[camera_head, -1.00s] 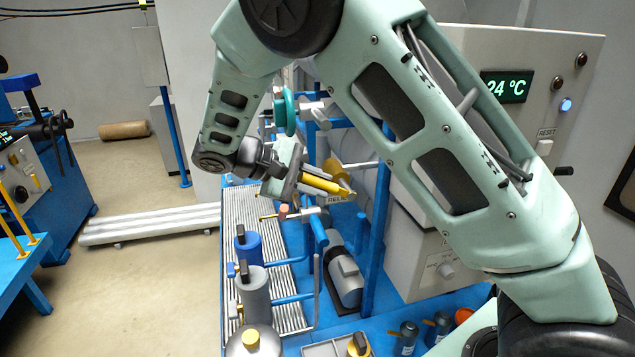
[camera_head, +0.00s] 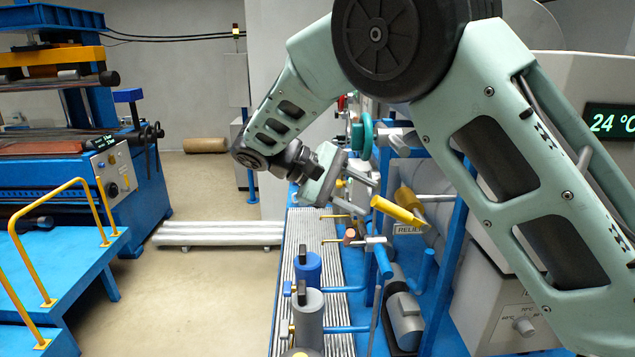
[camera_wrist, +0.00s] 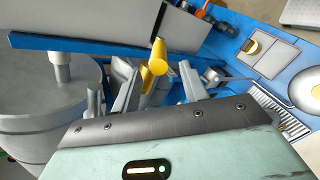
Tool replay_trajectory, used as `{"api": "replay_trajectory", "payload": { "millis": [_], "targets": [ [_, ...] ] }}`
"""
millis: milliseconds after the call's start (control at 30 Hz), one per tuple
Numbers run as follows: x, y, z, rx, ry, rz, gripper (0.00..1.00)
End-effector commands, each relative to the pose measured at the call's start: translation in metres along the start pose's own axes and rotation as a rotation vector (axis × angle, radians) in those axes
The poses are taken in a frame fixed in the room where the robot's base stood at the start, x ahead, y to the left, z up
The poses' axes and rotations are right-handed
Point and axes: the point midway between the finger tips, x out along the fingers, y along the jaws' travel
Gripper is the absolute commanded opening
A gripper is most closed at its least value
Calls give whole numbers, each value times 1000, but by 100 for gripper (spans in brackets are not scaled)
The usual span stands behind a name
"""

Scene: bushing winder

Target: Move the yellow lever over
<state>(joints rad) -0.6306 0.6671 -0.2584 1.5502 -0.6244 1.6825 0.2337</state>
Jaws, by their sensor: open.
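The yellow lever (camera_head: 398,210) is a short yellow bar above the blue bench, near a label that reads "RELIE…". In the head view it slopes down to the right. My gripper (camera_head: 370,197) is open, just left of the lever, its fingers pointing toward the lever's left end. In the wrist view the lever (camera_wrist: 157,57) appears beyond the open fingers (camera_wrist: 162,70), in line with the gap between them. I cannot tell whether either finger touches it.
A second yellow part (camera_head: 407,200) sits right behind the lever. A teal wheel (camera_head: 362,138) and grey pipes are close to my gripper. Blue (camera_head: 307,268) and grey (camera_head: 308,315) cylinders stand on the bench below.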

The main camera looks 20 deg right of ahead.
Motion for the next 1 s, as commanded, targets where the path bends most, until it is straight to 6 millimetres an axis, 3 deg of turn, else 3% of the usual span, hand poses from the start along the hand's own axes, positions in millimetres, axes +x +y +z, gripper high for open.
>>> {"api": "replay_trajectory", "payload": {
  "millis": [200, 433, 633, 1000],
  "targets": [
    [-50, -3, -2, 1, 4, -1, 44],
    [-86, -1, -1, 1, 2, 0, 44],
    [-99, -1, 0, 0, 0, 0, 44],
    [-100, 0, 0, 0, -1, 0, 44]
  ]
}}
